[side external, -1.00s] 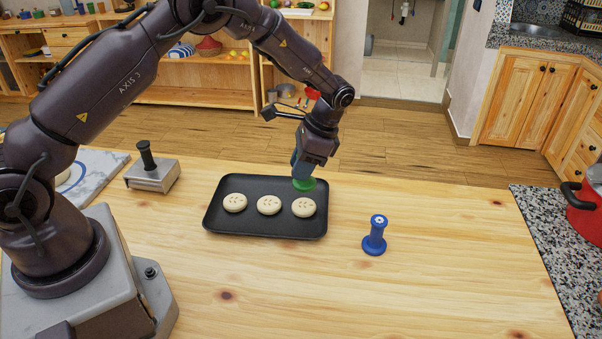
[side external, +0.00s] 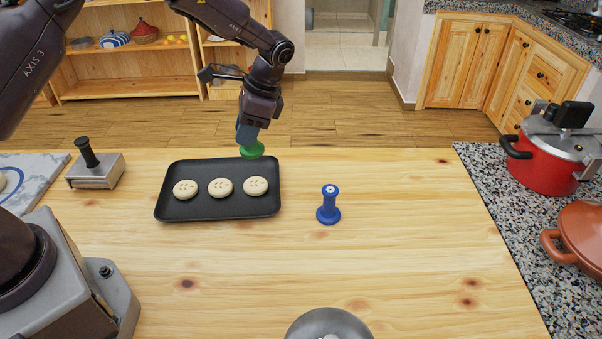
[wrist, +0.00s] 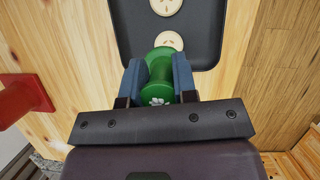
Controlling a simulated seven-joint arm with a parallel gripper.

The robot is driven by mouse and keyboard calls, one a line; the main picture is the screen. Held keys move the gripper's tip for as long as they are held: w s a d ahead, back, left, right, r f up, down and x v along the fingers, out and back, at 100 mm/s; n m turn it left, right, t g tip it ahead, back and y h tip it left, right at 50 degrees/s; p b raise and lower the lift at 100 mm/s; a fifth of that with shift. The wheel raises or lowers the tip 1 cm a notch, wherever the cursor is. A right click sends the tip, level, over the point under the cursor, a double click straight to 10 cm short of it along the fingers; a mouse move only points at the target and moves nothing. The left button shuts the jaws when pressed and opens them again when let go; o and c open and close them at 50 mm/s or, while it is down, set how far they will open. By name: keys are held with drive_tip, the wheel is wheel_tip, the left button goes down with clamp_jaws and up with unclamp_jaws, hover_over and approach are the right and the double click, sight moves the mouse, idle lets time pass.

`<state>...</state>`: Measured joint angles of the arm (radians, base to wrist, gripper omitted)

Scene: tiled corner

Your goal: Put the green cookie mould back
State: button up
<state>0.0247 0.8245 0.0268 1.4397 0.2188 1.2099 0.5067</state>
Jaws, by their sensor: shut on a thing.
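The green cookie mould (side external: 252,150) is held in my gripper (side external: 247,134), above the back right part of the black tray (side external: 215,210). The wrist view shows the mould (wrist: 160,66) between both blue fingers (wrist: 158,80), with a pale paw-like mark on its near end. Three round stamped cookies lie in a row on the tray: left (side external: 185,189), middle (side external: 220,187) and right (side external: 255,186). The mould is apart from the right cookie. A blue mould (side external: 329,206) stands upright on the table, right of the tray.
A metal press with a black handle (side external: 95,169) stands left of the tray. A metal bowl (side external: 329,325) is at the front edge. A red pot (side external: 548,160) is at the right. The wrist view shows a red flanged thing (wrist: 22,100). The table right of the blue mould is clear.

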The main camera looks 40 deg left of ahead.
drive_tip(key=m, duration=0.1)
drive_tip(key=m+t, duration=0.1)
drive_tip(key=m, duration=0.1)
drive_tip(key=d+r+m+y, duration=0.1)
drive_tip(key=m, duration=0.1)
drive_tip(key=shift+w+t, duration=0.1)
drive_tip(key=shift+t, duration=0.2)
drive_tip(key=w+d+m+t+h, duration=0.2)
drive_tip(key=d+m+t, duration=0.4)
drive_tip(key=m, duration=1.5)
drive_tip(key=w+f, duration=0.2)
drive_tip(key=w, duration=0.2)
drive_tip(key=w+f, duration=0.3)
drive_tip(key=w, duration=0.2)
drive_tip(key=w+f, duration=0.3)
drive_tip(key=w, duration=0.1)
drive_tip(key=shift+w+d+f, duration=0.25)
drive_tip(key=shift+d, duration=0.1)
drive_tip(key=shift+w+f, duration=0.25)
drive_tip(key=shift+f, duration=1.55)
drive_tip(key=shift+f, duration=0.15)
